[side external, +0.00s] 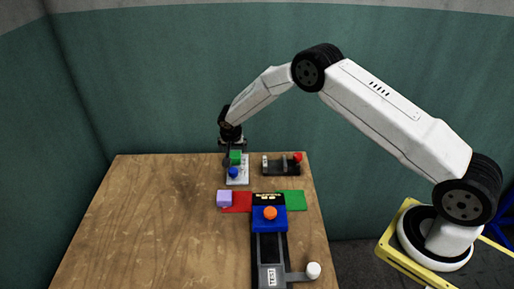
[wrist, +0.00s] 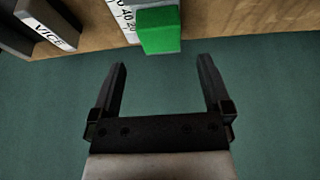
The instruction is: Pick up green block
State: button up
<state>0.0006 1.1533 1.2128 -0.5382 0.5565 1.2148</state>
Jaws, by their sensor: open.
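The green block (side external: 236,157) is near the back edge of the wooden table, at a white plate (side external: 237,182) with a blue knob. In the wrist view the green block (wrist: 160,30) is at the top centre, beside a white scale with printed numbers. My gripper (wrist: 163,78) is open and empty, its two fingers spread. The block lies ahead of the fingertips, roughly in line with the gap between them, not between them. In the side view my gripper (side external: 233,148) is close to the block and partly hidden by it.
A dark vice (side external: 282,168) with a red knob stands right of the white plate; its label shows in the wrist view (wrist: 50,35). The table's left is clear.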

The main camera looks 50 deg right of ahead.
aim_at(234, 155)
jog(key=shift+w+d+f, duration=0.1)
jog(key=shift+d+f, duration=0.05)
jog(key=shift+f, duration=0.2)
jog(key=shift+f, duration=0.1)
jog(key=shift+x, duration=2.5)
jog(key=shift+c, duration=0.2)
jog(key=c, duration=1.3)
jog(key=shift+r, duration=0.2)
